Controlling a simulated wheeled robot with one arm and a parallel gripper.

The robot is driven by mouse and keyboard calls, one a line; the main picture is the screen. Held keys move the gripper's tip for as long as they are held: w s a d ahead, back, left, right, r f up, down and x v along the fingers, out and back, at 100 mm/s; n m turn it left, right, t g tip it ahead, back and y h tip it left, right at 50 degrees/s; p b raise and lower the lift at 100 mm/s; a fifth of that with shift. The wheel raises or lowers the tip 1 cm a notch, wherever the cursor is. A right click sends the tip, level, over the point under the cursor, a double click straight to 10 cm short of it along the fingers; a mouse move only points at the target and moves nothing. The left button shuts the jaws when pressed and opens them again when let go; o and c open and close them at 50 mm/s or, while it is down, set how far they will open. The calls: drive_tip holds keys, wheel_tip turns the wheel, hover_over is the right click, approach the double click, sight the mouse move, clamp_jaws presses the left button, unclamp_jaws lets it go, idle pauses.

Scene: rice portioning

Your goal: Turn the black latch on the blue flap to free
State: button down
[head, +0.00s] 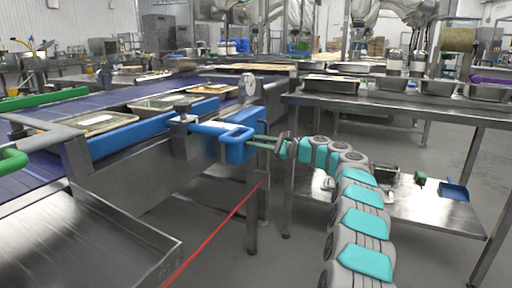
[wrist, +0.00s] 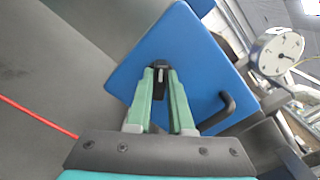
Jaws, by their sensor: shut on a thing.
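The blue flap (wrist: 185,45) fills the middle of the wrist view as a flat, tilted blue panel. The black latch (wrist: 160,68) sits on its face, between the tips of my gripper's green fingers (wrist: 160,80). The fingers are closed onto the latch and hide part of it, so its exact turn is hard to read. A black bar handle (wrist: 220,110) is on the flap, right of the fingers. In the head view, my gripper (head: 262,145) reaches from the right to the blue parts at the conveyor's end; the latch cannot be made out there.
A round dial (wrist: 278,53) stands right of the flap; it also shows in the head view (head: 248,86). A red line (head: 215,232) runs below. A steel table (head: 420,106) with trays stands at right.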

drive_tip(key=shift+s+f+n+b, duration=0.15)
drive_tip(key=shift+n+b, duration=1.5)
drive_tip(key=shift+n, duration=0.9)
drive_tip(key=shift+w+f+n+b, duration=0.15)
drive_tip(key=shift+n+b, duration=1.5)
drive_tip(key=shift+n, duration=0.9)
drive_tip(key=shift+s+a, duration=0.1)
drive_tip(key=c, duration=0.8)
unclamp_jaws()
drive_tip(key=shift+r, duration=0.1)
drive_tip(key=v, duration=0.8)
